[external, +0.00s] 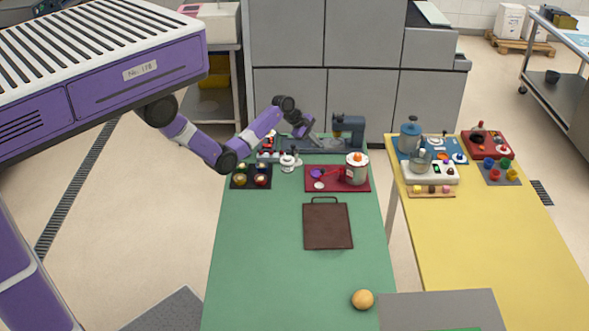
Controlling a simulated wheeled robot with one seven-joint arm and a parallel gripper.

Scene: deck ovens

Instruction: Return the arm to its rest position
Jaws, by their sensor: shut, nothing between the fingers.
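My purple and white arm reaches from the upper left over the far end of the green table (270,255). It bends down at the elbow, rises to the wrist, and ends in my grey gripper (307,129) near the table's back edge. My gripper is small in the picture; it looks shut and holds nothing that I can see. It is above or in front of a dark blue-grey machine (348,132); I cannot tell if they touch.
Below the gripper are a white bottle (288,162), a dark tray of balls (237,184) and a red tray (335,186) with a pot (357,168). The yellow table (480,235) stands right; grey cabinets (330,90) stand behind.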

